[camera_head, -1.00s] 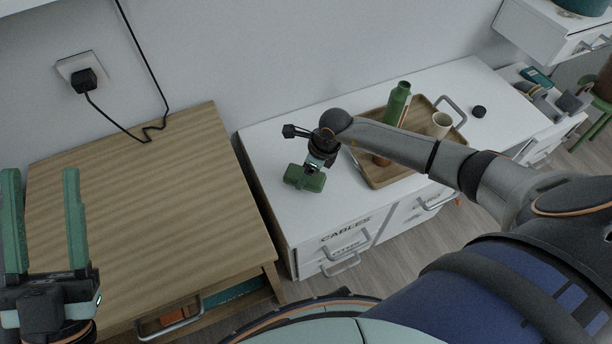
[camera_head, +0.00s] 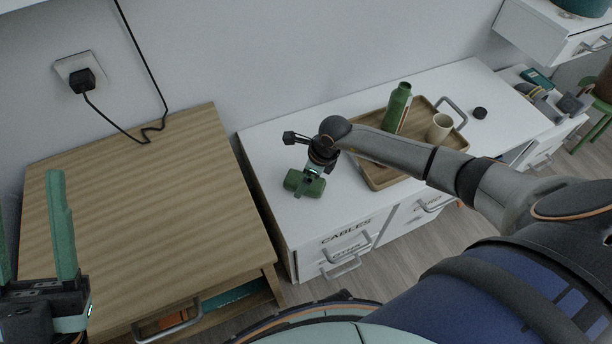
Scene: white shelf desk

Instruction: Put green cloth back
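The green cloth (camera_head: 313,187) is a small dark green bundle over the left part of the white desk top (camera_head: 268,150). My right gripper (camera_head: 304,186) reaches it from above, and its fingers cross the middle of the bundle, with cloth showing on both sides. The gripper looks shut on the cloth. Whether the cloth touches the desk top is hard to tell. My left gripper (camera_head: 35,240) is open and empty at the left edge of the picture, over the wooden table's left side.
A wooden tray (camera_head: 378,180) holds a green bottle (camera_head: 398,108) and a cream cup (camera_head: 439,127). A black lid (camera_head: 480,113) lies to its right. Drawers, one marked CABLES (camera_head: 345,232), are in the desk front. The wooden table (camera_head: 150,200) is bare.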

